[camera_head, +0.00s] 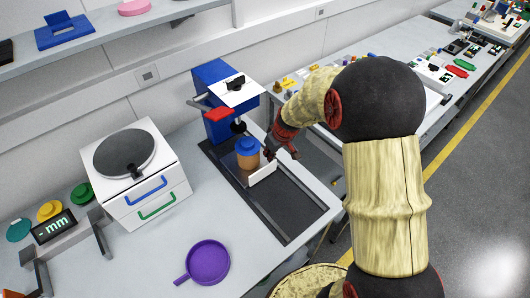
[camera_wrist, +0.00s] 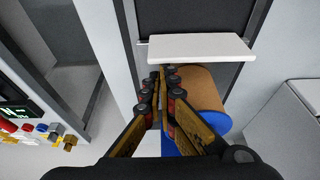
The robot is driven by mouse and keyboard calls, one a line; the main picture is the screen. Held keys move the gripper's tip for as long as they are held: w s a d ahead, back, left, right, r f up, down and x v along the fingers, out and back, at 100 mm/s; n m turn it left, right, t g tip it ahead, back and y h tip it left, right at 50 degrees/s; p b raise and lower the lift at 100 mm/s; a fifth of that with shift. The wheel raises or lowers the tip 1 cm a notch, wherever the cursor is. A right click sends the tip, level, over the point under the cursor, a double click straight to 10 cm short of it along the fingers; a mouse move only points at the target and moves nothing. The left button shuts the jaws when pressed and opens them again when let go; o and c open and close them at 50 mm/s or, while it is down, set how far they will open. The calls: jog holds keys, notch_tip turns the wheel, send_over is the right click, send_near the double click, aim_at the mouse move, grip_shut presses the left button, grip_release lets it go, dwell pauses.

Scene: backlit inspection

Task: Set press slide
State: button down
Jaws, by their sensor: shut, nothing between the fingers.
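The press (camera_head: 212,90) is a blue frame with a red lever (camera_head: 220,114) and a white top plate. Its dark slide (camera_head: 285,205) runs between two rails toward the front, and a white upright plate (camera_head: 263,173) stands across it. An orange-brown cylinder with a blue top (camera_head: 247,153) stands behind this plate, under the press head. In the wrist view the cylinder (camera_wrist: 198,88) lies beside my fingers and the white plate (camera_wrist: 200,47) lies just past their tips. My gripper (camera_wrist: 162,72) is shut and empty. I cannot tell whether it touches the plate.
A white box with drawers (camera_head: 140,180) and a purple round pan (camera_head: 207,262) are on the bench to the left. A "mm" display (camera_head: 53,227) is at far left. The front part of the slide is clear. Another bench with small parts (camera_head: 440,70) lies behind my arm.

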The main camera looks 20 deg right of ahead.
jog(key=s+d+b, duration=0.2)
jog(key=s, duration=0.4)
jog(key=s+d+b, duration=0.2)
jog(key=s, duration=0.4)
jog(key=s+d+b, duration=0.2)
jog(key=s+b, duration=0.1)
jog(key=s, duration=0.4)
jog(key=shift+d, duration=0.1)
jog(key=shift+s+f, duration=0.1)
jog(key=shift+s, duration=0.05)
jog(key=shift+s+f, duration=0.1)
